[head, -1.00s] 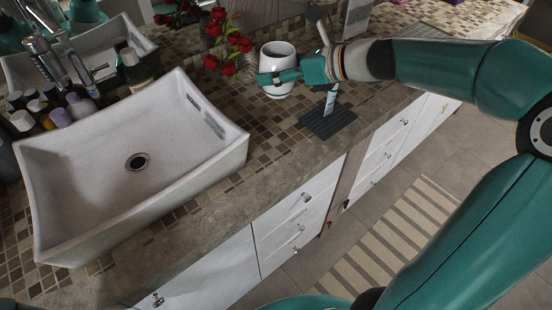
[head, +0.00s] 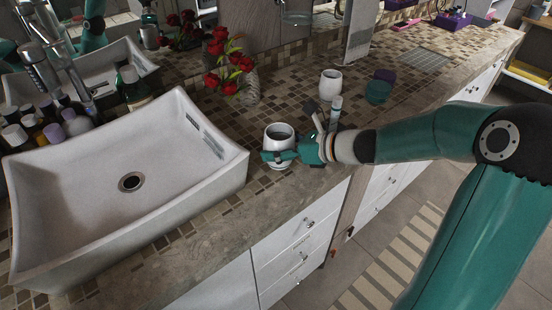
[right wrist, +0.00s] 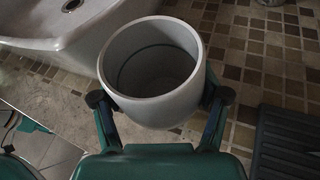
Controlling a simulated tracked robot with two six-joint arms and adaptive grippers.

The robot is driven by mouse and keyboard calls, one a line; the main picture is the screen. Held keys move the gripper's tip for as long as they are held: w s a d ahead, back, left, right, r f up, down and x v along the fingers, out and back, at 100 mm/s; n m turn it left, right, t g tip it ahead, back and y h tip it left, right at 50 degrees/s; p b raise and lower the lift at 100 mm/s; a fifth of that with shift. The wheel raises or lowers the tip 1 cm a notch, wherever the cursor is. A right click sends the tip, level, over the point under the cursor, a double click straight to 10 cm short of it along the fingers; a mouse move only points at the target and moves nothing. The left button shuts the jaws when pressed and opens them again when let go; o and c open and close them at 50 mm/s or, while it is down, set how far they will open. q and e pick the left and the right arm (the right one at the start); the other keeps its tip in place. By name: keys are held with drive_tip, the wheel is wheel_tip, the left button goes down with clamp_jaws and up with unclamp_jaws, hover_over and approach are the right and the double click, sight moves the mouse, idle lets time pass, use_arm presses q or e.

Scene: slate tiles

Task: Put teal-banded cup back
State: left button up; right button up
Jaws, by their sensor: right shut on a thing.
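A white cup (head: 279,134) is upright at the counter's front part, right of the sink. My right gripper (head: 280,156) is shut on its sides. In the right wrist view the cup (right wrist: 150,105) is seen from above, its mouth open and empty, with the gripper's fingertips (right wrist: 158,98) on either side. I cannot make out a teal band on it; the teal finger crosses its front. I cannot tell whether its base touches the counter. A second white cup (head: 330,83) stands farther back. My left gripper is not in view.
The white sink (head: 85,215) is close on the left. Red roses (head: 230,75) stand behind the cup. A teal container (head: 378,92) is at the back right. A dark slatted mat (right wrist: 285,145) lies right of the cup in the right wrist view.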

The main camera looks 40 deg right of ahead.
drive_tip(key=shift+f, duration=1.65)
drive_tip(key=shift+f+b, duration=0.15)
drive_tip(key=shift+b, duration=0.25)
drive_tip(key=o, duration=1.7)
drive_tip(key=shift+r, duration=0.2)
drive_tip(key=v, duration=1.2)
drive_tip(key=shift+p, duration=0.3)
